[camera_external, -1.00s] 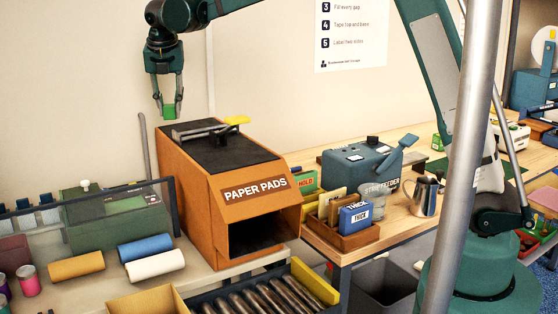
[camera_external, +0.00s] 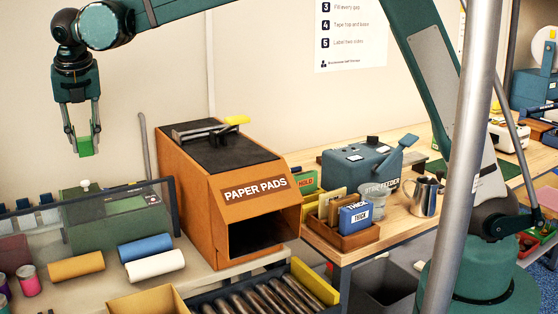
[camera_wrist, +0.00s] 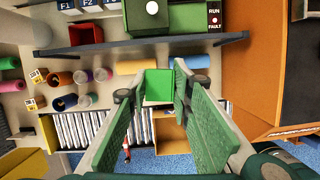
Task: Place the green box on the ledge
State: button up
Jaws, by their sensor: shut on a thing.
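The green box (camera_external: 86,148) is a small bright green block between the fingertips of my gripper (camera_external: 83,138). My gripper is shut on it and points down, high above the left part of the bench in the external view. In the wrist view the green box (camera_wrist: 158,86) sits between the ends of the green finger pads of my gripper (camera_wrist: 163,88). A narrow dark strip (camera_wrist: 140,44) crosses the upper wrist view beyond the box; it may be the ledge, but I cannot tell for sure.
An orange PAPER PADS housing (camera_external: 190,190) stands right of the gripper. Below are a green machine (camera_external: 115,215) behind a clear rail-framed panel, coloured rolls (camera_external: 76,266) and a cardboard box (camera_external: 148,302). The air around the gripper is clear.

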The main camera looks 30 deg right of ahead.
jog(key=s+a+n, duration=0.1)
jog(key=s+a, duration=0.7)
notch_tip(320, 180, down, 26)
jog(key=shift+w+f, duration=0.1)
jog(key=shift+w, duration=0.05)
jog(key=shift+f+b, duration=0.4)
jog(key=shift+f, duration=2.65)
jog(key=shift+f, duration=0.15)
jog(key=shift+f, duration=1.75)
jog(key=shift+f+b, duration=0.15)
jog(key=shift+b, duration=0.15)
